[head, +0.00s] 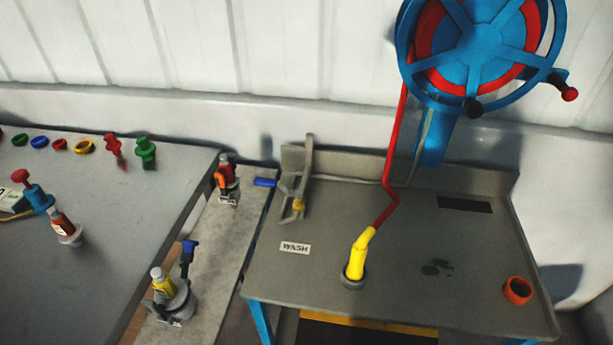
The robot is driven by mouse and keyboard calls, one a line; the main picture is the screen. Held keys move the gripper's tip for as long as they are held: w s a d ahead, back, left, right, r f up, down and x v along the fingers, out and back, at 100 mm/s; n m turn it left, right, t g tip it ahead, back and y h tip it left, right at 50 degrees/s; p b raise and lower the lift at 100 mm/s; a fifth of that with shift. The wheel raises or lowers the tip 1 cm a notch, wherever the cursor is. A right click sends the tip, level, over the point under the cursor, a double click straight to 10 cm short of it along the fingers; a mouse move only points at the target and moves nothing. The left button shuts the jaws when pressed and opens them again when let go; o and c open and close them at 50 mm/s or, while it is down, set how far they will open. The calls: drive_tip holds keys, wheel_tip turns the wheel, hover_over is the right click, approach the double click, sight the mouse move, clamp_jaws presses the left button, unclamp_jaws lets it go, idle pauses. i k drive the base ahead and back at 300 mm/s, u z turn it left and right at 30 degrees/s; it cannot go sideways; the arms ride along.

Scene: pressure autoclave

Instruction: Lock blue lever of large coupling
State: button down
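The likely large coupling (182,304) is a silver fitting on the narrow light-grey bench at the lower middle left. A dark blue lever (188,256) stands up from its far side, nearly upright. A yellow-and-grey capped piece (163,284) sits at the coupling's left side. Whether the lever is latched cannot be told from this view. A smaller coupling (228,185) with red and orange parts stands farther back on the same bench. My gripper is not in view.
A yellow nozzle (356,258) on a red pipe and an orange ring (517,290) are there too. A large blue wheel (487,45) hangs above. Small coloured parts line the left table (110,210).

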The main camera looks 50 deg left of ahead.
sight(188, 255)
drive_tip(key=i, duration=0.4)
drive_tip(key=u, duration=3.3)
drive_tip(key=i, duration=0.5)
drive_tip(key=u, duration=0.05)
